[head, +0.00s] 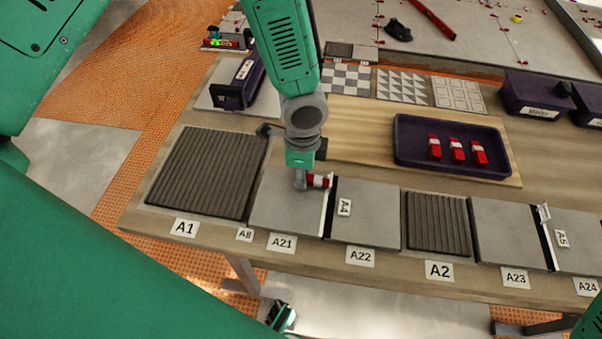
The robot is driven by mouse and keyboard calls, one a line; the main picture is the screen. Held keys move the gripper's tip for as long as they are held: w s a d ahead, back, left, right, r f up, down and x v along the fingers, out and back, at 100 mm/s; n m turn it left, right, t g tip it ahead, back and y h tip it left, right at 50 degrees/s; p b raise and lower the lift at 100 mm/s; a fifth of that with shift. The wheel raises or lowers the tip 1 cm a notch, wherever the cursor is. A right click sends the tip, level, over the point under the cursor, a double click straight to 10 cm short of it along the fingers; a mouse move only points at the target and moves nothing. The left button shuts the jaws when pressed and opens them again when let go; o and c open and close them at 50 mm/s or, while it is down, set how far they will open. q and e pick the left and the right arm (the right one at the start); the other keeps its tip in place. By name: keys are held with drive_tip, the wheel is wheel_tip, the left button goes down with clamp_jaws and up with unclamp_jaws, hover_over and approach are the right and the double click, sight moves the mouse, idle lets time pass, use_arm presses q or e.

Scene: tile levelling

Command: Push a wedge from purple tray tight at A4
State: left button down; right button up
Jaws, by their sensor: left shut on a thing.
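My left gripper (306,181) comes down from the top and is shut on a red wedge (319,181) with a pale band. The wedge is at the upper end of the A4 joint (328,208), between tile A21 (283,207) and tile A22 (365,212). It lies low over the right edge of tile A21, pointing at the pale clip strip; whether it touches the clip, I cannot tell. The purple tray (400,165) at the right holds three more red wedges (457,149). The fingers partly hide the held wedge. My right gripper is out of view.
Ribbed dark tiles A1 (205,170) and A2 (436,222) lie on the wooden table. Another clip (544,213) stands at A5. A dark case (240,82) is at the upper left, purple bins (537,95) at the right. Bare wood lies between gripper and tray.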

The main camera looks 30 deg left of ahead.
use_arm(q)
drive_tip(key=shift+d+f, duration=0.15)
drive_tip(key=shift+d, duration=0.05)
drive_tip(key=c, duration=1.3)
unclamp_jaws()
drive_tip(key=shift+w, duration=0.1)
wheel_tip(320, 180, up, 12)
